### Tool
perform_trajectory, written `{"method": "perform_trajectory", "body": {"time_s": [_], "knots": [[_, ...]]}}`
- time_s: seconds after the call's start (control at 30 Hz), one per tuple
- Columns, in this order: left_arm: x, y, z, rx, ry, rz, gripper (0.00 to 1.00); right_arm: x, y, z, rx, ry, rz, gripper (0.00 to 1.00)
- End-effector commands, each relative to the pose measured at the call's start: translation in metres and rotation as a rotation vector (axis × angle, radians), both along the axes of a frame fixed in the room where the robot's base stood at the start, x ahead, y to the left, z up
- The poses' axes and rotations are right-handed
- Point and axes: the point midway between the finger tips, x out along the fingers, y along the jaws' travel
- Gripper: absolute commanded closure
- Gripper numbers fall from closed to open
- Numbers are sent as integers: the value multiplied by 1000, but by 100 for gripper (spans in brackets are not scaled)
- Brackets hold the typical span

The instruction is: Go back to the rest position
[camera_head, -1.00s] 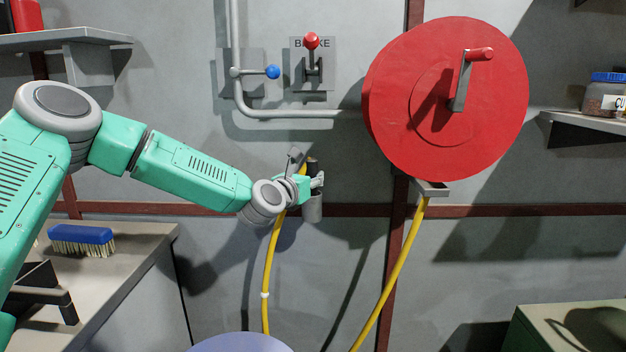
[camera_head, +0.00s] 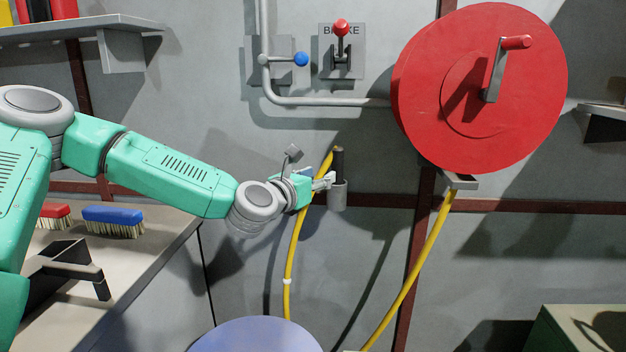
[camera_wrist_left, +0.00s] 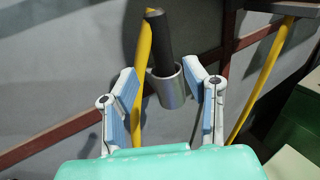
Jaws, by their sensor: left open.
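My left gripper (camera_head: 326,182) is open and empty beside the grey wall cup (camera_head: 338,196), just left of it in the head view. A dark rod-shaped end (camera_head: 339,162) stands upright in the cup. A yellow cable (camera_head: 292,250) rises to the top of this end and hangs down behind my wrist. In the left wrist view, the open fingers (camera_wrist_left: 163,82) stand apart on both sides of the cup (camera_wrist_left: 168,92), which lies ahead between them. The dark end (camera_wrist_left: 158,35) leans slightly there. Whether a finger touches the cup is unclear. My right gripper is not in view.
A red reel (camera_head: 440,60) with a crank hangs at right, with yellow cable below it. A brake lever (camera_head: 341,40) and a blue-knobbed lever (camera_head: 290,59) are above. A bench (camera_head: 130,265) with brushes stands left, below a shelf (camera_head: 80,27). A bluish round top (camera_head: 255,338) is below.

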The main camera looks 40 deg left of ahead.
Motion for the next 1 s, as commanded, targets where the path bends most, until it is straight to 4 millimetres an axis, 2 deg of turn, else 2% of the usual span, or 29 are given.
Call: {"method": "perform_trajectory", "body": {"time_s": [0.1, 0.2, 0.43, 0.57, 0.67, 0.77, 0.8, 0.87, 0.9, 0.97, 1.0], "knots": [[-15, -1, 1, -2, 0, 0, 59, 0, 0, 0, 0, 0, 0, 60], [-20, -2, 0, 0, 1, 1, 59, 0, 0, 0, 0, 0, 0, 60], [-22, -3, -1, 9, 5, -2, 59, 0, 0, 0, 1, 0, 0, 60], [-24, -24, -24, 132, 73, -53, 59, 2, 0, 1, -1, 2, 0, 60], [-33, -57, -69, 366, 189, -158, 59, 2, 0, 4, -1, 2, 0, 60], [-55, -96, -130, 679, 323, -326, 59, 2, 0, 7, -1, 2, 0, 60], [-69, -110, -155, 810, 371, -407, 59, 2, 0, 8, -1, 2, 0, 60], [-92, -127, -192, 1002, 431, -536, 59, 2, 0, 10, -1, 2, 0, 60], [-110, -136, -216, 1129, 466, -631, 59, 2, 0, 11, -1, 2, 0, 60], [-139, -148, -249, 1318, 501, -785, 59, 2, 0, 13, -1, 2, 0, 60], [-162, -154, -270, 1439, 515, -900, 59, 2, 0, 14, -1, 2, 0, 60]]}}
